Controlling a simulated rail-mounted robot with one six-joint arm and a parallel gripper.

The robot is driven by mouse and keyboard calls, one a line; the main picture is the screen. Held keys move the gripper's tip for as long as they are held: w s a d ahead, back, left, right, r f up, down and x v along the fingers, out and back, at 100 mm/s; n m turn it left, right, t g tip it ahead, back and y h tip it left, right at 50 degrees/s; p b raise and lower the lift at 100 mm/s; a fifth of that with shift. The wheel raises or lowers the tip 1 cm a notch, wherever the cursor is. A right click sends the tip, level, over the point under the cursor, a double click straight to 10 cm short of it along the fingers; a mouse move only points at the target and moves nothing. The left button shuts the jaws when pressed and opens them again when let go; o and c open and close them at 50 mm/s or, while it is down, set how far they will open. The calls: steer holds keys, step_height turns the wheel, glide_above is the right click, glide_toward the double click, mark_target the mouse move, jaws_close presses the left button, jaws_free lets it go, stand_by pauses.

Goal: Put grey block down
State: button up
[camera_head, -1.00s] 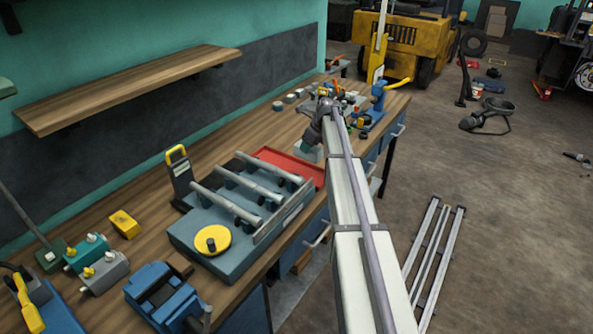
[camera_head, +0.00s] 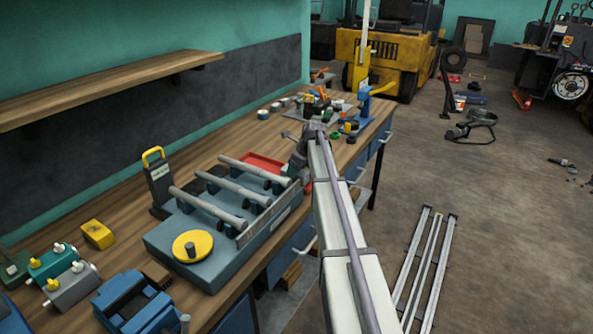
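A grey block with a yellow knob and a white fitting (camera_head: 72,285) sits on the bench at the lower left, in front of a similar teal block (camera_head: 50,262). My gripper (camera_head: 298,166) is far from it, low over the bench by the right end of the grey-blue fixture (camera_head: 205,255) with several rods. The gripper is small and seen from behind. My arm hides part of it, so I cannot tell whether its fingers are open or hold anything. A small dark green patch shows just below it.
A red tray (camera_head: 262,162) lies behind the fixture, partly hidden. A black stand with a yellow handle (camera_head: 158,180) rises at the fixture's left. A blue vise-like tool (camera_head: 135,302) is in front. A wooden shelf (camera_head: 110,82) overhangs the bench.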

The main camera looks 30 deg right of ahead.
steer(key=o, duration=0.4)
steer(key=shift+r, duration=0.15)
steer(key=shift+s+r+p, duration=0.1)
steer(key=shift+r+p, duration=0.25)
steer(key=shift+p, duration=0.15)
steer(key=p+v, duration=1)
steer(key=v, duration=0.1)
